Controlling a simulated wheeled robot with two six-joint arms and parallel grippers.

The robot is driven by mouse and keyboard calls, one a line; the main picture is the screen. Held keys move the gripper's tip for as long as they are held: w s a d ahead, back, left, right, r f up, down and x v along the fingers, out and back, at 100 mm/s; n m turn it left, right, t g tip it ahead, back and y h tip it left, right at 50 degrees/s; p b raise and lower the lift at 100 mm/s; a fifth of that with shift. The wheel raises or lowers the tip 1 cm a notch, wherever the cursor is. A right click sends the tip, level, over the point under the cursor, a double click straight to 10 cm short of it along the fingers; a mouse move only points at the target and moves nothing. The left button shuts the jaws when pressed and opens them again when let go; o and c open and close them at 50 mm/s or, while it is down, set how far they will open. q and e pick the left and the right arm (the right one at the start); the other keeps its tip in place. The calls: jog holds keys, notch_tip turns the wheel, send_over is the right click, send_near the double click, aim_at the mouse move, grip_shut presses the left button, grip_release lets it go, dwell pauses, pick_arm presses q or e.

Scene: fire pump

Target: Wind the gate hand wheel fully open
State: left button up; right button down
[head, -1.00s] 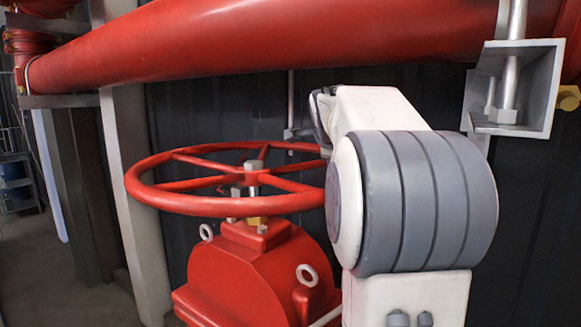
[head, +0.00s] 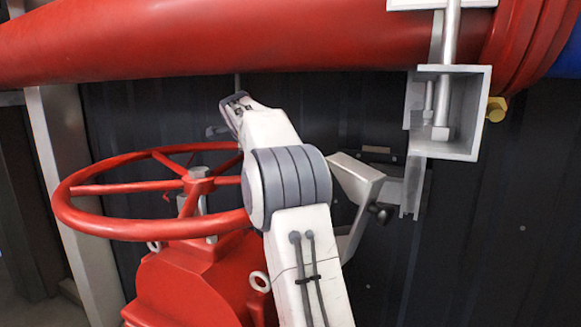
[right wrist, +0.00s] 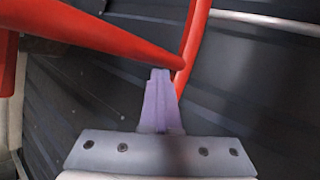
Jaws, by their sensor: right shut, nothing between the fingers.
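The red gate hand wheel (head: 120,228) lies roughly level at the left in the head view, with its hub (head: 197,184) on a grey stem above a red valve body (head: 185,285). My right arm reaches over the wheel's right side and hides that part of the rim. My right gripper (right wrist: 160,76) is shut and empty in the right wrist view. Its fingertips are close to where a red spoke (right wrist: 110,35) meets the rim (right wrist: 196,35); I cannot tell whether they touch. In the head view its fingers cannot be made out. My left gripper is not in view.
A thick red pipe (head: 200,45) runs across above the wheel. A grey metal bracket (head: 470,105) hangs below it at the right. A grey angled piece with a black knob (head: 380,213) stands behind my arm. A dark ribbed wall (head: 480,250) is behind everything.

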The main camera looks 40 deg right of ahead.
jog(key=shift+w, duration=0.4)
jog(key=shift+a, duration=0.1)
